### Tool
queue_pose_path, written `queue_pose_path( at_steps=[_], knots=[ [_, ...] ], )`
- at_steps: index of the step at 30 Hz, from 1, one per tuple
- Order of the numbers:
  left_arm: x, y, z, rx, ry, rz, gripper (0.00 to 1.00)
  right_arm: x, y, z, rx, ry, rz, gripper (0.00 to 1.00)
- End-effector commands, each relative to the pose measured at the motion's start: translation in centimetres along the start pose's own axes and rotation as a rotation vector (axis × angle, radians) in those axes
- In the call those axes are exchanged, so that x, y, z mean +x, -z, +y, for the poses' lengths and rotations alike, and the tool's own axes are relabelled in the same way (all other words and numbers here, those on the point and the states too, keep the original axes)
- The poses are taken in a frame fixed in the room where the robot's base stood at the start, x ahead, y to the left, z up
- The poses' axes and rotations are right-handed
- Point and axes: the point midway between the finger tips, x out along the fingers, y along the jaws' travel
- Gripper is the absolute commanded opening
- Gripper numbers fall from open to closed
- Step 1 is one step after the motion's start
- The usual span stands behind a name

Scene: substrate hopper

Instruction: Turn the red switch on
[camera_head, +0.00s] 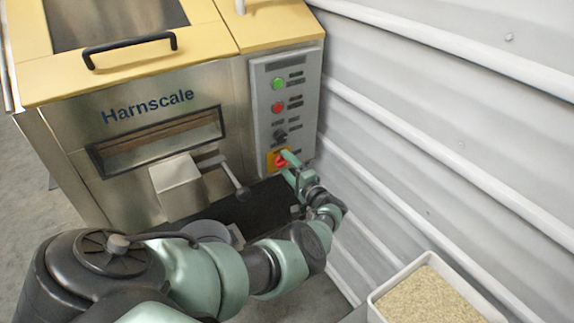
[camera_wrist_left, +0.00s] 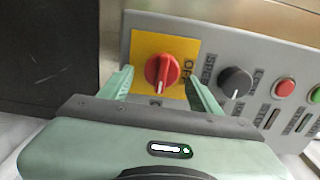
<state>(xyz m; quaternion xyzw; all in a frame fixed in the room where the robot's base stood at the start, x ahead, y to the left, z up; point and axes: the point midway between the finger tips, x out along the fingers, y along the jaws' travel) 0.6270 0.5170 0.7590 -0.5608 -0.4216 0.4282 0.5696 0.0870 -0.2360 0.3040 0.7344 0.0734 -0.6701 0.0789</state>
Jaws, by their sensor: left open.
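The red switch (camera_wrist_left: 162,70) is a round rotary knob on a yellow plate (camera_wrist_left: 185,45) low on the machine's grey control panel. In the wrist view its pale pointer line runs roughly up and down; the word OFF is at its right side and another label below is partly hidden by my gripper. In the head view the red switch (camera_head: 281,161) is partly behind my left gripper (camera_head: 289,165). In the wrist view my left gripper (camera_wrist_left: 160,85) is open, with one green finger on each side of the knob. I cannot tell whether they touch it. My right gripper is not seen.
A black knob (camera_wrist_left: 235,81), a red button (camera_wrist_left: 284,88) and a green button (camera_head: 278,84) are on the same panel. The Harnscale hopper (camera_head: 150,110) has a handled lid. A white corrugated wall (camera_head: 450,120) stands close on the right, with a granule-filled bin (camera_head: 425,300) near it.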

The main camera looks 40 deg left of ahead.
Motion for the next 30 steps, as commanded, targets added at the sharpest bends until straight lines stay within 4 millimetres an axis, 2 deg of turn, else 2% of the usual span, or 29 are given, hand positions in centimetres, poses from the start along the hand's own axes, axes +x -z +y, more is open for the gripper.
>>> queue_pose_path(
  at_steps=[9,13,18,30],
  knots=[
    [-5.3,0.0,-0.1,0.001,-0.002,0.002,0.63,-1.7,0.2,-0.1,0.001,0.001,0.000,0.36],
    [-6.8,0.1,0.0,0.001,-0.002,0.002,0.63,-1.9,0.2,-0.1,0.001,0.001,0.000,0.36],
    [-7.4,0.0,0.0,0.001,-0.001,0.001,0.63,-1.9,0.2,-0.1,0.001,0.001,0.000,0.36],
    [-7.3,0.0,0.0,0.001,-0.001,0.001,0.63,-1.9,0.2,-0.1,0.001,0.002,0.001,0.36]
  ],
)
